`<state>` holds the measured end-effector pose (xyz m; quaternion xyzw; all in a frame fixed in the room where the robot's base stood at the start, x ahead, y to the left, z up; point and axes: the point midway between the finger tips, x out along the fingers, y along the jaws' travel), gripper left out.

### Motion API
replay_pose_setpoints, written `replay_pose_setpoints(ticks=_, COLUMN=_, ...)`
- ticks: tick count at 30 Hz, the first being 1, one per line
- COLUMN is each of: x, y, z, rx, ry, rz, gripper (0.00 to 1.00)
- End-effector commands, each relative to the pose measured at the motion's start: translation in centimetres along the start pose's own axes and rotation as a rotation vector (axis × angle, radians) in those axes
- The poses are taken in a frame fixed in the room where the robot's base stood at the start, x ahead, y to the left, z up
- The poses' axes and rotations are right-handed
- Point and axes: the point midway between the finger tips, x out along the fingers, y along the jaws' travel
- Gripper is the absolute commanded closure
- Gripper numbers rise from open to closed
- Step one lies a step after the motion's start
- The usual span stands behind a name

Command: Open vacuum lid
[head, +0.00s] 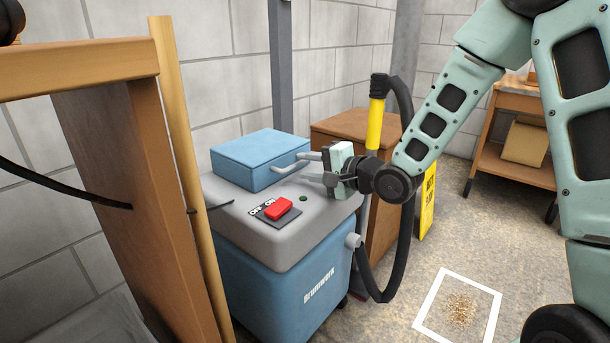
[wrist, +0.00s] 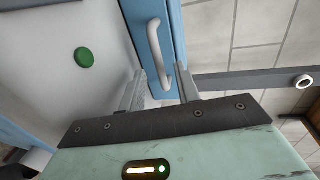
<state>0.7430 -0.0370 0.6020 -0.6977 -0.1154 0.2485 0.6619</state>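The vacuum (head: 275,285) has a blue body and a grey top. Its blue box-shaped lid (head: 250,158) lies shut on the back of the grey top. A pale bar handle (head: 287,169) is on the lid's front side; the handle also shows in the wrist view (wrist: 155,45). My gripper (head: 313,167) is at the right end of the handle, its fingers apart. In the wrist view my gripper (wrist: 160,76) has one finger on each side of the handle's near end, with visible gaps. I cannot tell how deep the handle sits between them.
A red switch (head: 278,208) and a green button (head: 304,198) are on the grey top; the green button is also in the wrist view (wrist: 84,58). A black hose with a yellow grip (head: 375,123) stands behind my gripper. A wooden frame (head: 125,180) is close at left.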

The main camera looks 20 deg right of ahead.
Motion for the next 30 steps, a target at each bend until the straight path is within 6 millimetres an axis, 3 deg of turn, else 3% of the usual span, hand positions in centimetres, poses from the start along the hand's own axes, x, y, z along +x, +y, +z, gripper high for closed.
replay_pose_setpoints(ticks=4, x=1.2, y=0.1, z=0.0, rx=0.001, ry=0.0, rz=-0.001, gripper=0.67)
replay_pose_setpoints(ticks=14, x=1.5, y=0.0, z=0.0, rx=0.001, ry=0.001, rz=0.001, gripper=0.67)
replay_pose_setpoints(ticks=17, x=1.5, y=0.0, z=0.0, rx=0.001, ry=0.001, rz=0.001, gripper=0.95)
replay_pose_setpoints(ticks=18, x=1.4, y=0.0, z=0.0, rx=0.001, ry=0.001, rz=0.001, gripper=1.0)
replay_pose_setpoints(ticks=30, x=1.4, y=-0.9, z=0.0, rx=0.001, ry=0.0, rz=0.021, gripper=1.0)
